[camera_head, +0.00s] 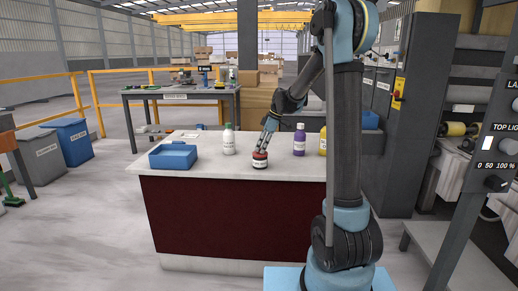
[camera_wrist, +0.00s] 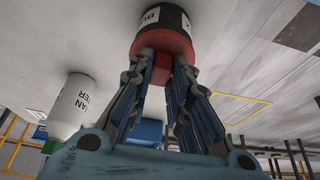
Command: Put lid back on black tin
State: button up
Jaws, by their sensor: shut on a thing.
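The black tin (camera_head: 260,164) stands upright near the front of the pale slab, with a white label around it. It also shows at the top of the wrist view (camera_wrist: 160,18). The red lid (camera_wrist: 165,42) is against the tin's top, with no gap that I can see; whether it is fully seated I cannot tell. My gripper (camera_wrist: 164,62) is shut on the lid, its two fingers on either side of the red knob. In the head view my gripper (camera_head: 262,149) reaches down onto the tin from above and hides part of the lid.
A blue tray (camera_head: 173,156) lies at the slab's left. A white bottle (camera_head: 229,140) stands left of the tin, a purple bottle (camera_head: 299,141) to the right, and a yellow bottle (camera_head: 323,142) beyond, partly behind my arm. The slab's front is clear.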

jog(key=shift+f, duration=0.1)
dwell(0.7)
jog(key=o, duration=0.9)
jog(key=shift+o, duration=0.8)
jog(key=o, duration=0.4)
jog(key=shift+c, duration=0.2)
jog(key=shift+r, duration=3.5)
jog(key=shift+c, duration=0.5)
